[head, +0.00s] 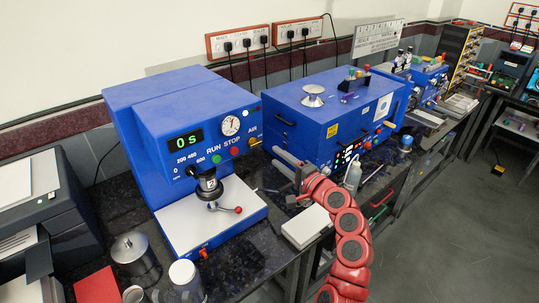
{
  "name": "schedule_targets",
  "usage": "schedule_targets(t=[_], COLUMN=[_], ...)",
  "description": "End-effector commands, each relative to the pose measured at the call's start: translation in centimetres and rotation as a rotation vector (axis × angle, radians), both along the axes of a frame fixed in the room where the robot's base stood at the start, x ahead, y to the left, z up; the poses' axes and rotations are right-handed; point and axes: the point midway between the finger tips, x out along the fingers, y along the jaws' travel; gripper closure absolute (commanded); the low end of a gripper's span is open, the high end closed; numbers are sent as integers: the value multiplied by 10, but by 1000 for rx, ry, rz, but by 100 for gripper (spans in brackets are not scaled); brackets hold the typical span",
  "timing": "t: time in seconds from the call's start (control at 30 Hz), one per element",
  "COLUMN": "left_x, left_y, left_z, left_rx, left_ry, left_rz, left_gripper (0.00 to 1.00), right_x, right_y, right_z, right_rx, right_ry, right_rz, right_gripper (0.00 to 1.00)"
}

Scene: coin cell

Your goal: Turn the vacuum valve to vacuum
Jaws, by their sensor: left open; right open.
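A blue spin-coater-like machine (165,110) stands on the dark bench, with a "0 s" display, a dial gauge and RUN and STOP buttons. A small yellow lever (255,142) sits at its right front edge, beside the label "AIR"; it looks like the vacuum valve, but its exact setting is too small to tell. My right gripper (281,163) is open and empty, its two grey fingers pointing left, just right of and below the lever, apparently apart from it. My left gripper is not in view.
A second blue box (310,100) is behind my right arm. A white box (306,227), a bottle (352,175) and metal jars (131,248) stand near the bench front.

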Motion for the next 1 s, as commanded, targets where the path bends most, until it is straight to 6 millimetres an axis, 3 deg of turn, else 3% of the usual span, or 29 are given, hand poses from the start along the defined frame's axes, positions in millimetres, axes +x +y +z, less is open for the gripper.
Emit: schedule_targets(t=[0.2, 0.43, 1.0], left_x=[0, 0, 0], left_y=[0, 0, 0], left_z=[-18, -28, -29], left_rx=[0, 0, 0], left_ry=[0, 0, 0], left_rz=[0, 0, 0], left_gripper=[50, 50, 50], right_x=[-37, -67, -77], right_y=[-29, -50, -56], right_z=[-4, -2, 0], right_rx=[0, 0, -1], right_ry=[-1, -1, 1], right_rz=[-7, -4, -2], right_gripper=[55, 55, 55])
